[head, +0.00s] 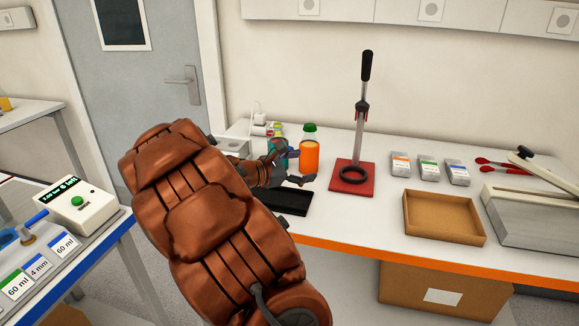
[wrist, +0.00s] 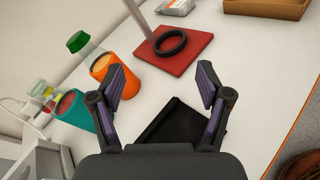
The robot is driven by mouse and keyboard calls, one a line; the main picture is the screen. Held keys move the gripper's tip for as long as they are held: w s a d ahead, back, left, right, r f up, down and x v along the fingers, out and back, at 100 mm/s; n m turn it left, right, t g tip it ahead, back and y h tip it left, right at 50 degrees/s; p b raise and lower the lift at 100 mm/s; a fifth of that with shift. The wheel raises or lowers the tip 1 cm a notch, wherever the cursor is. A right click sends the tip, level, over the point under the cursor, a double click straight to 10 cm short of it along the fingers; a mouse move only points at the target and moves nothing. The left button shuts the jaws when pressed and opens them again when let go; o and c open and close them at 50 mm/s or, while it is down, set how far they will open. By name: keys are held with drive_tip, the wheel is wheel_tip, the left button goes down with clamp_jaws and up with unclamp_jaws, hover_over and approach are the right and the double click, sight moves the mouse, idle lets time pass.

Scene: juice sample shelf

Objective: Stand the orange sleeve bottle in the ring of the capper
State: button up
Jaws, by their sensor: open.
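The orange sleeve bottle (head: 309,152), with a green cap, stands upright on the white table. It also shows in the wrist view (wrist: 102,70), left of my gripper's left finger. The capper (head: 353,178) has a red base, a tall post with a black handle, and a black ring (head: 354,174) on the base. The ring is empty and shows in the wrist view (wrist: 170,43), ahead of the fingers. My gripper (wrist: 158,88) is open and empty, above the table beside the bottle. In the head view my gripper (head: 292,166) partly hides the teal sleeve bottle.
A teal sleeve bottle (wrist: 75,108) and smaller colourful items stand left of the orange one. A black tray (wrist: 170,125) lies below my gripper. A cardboard tray (head: 443,217), several labelled boxes (head: 429,170) and red-handled pliers (head: 497,165) lie to the right.

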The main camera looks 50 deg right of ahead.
sight(303, 153)
drive_tip(key=w+d+f+n+t+h, duration=0.1)
drive_tip(key=w+d+f+n, duration=0.1)
drive_tip(key=w, duration=0.1)
drive_tip(key=w+d+f+n+t+h+b, duration=0.1)
drive_tip(key=w+d+n, duration=0.2)
drive_tip(key=w+d+f+n+t+h, duration=0.1)
drive_tip(key=w+d+f+n, duration=0.1)
drive_tip(key=w+d, duration=0.1)
drive_tip(key=shift+w+f+n+t, duration=0.3)
drive_tip(key=shift+f, duration=0.05)
drive_tip(key=shift+s+d, duration=0.2)
drive_tip(key=shift+d, duration=2)
drive_tip(key=shift+s+d, duration=0.15)
drive_tip(key=shift+d, duration=2)
drive_tip(key=shift+r, duration=0.15)
drive_tip(key=c, duration=1)
